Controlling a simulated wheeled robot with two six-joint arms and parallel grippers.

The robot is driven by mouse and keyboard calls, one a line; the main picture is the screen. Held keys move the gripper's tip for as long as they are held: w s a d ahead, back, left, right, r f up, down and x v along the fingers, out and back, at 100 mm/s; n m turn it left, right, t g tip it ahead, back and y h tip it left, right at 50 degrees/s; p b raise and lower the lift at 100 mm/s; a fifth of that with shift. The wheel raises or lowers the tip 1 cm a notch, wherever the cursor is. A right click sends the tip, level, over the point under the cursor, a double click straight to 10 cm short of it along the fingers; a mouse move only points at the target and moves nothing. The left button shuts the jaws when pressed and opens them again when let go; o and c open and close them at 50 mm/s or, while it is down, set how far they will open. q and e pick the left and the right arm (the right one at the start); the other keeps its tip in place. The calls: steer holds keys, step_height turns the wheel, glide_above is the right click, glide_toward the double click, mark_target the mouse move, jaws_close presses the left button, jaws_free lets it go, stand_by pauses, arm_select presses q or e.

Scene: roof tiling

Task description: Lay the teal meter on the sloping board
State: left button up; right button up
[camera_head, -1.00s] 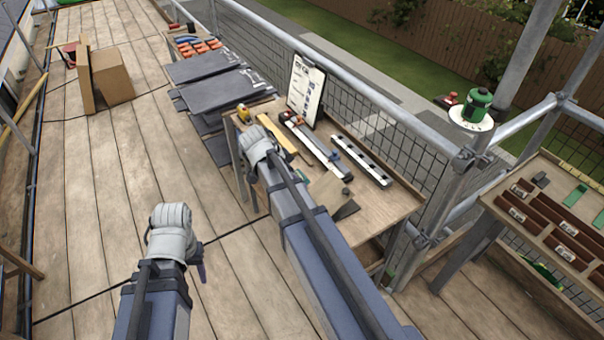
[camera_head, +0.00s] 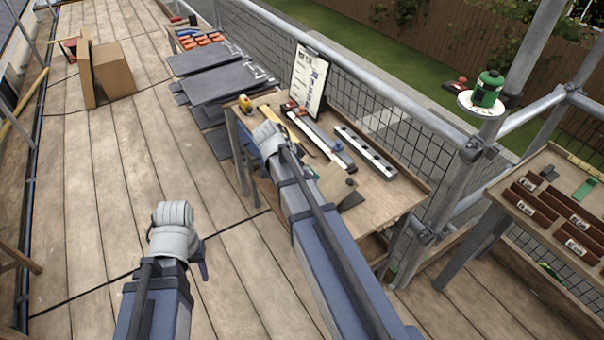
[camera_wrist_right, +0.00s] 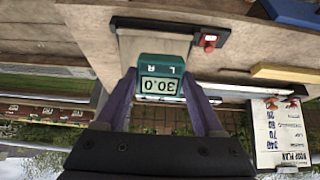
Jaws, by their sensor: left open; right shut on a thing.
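The teal meter (camera_wrist_right: 161,88) is between the fingers of my right gripper (camera_wrist_right: 162,100) in the right wrist view.
The workbench (camera_head: 390,200) holds a clipboard (camera_head: 308,80), long bars (camera_head: 364,152) and a yellow tape measure (camera_head: 245,103). Dark slates (camera_head: 205,62) lie beyond it. A side table (camera_head: 515,205) with brown trays stands right.

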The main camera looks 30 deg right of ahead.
mark_target(322, 188)
steer(key=shift+b+x, duration=3.7)
steer(key=shift+x, duration=0.9)
steer(key=shift+d+f, duration=0.1)
steer(key=shift+d, duration=0.15)
steer(key=shift+a+f+b, duration=0.15)
steer(key=shift+a+b, duration=0.2)
steer(key=o, duration=1.2)
steer(key=shift+p+v, duration=3.1)
steer(key=shift+v, duration=0.45)
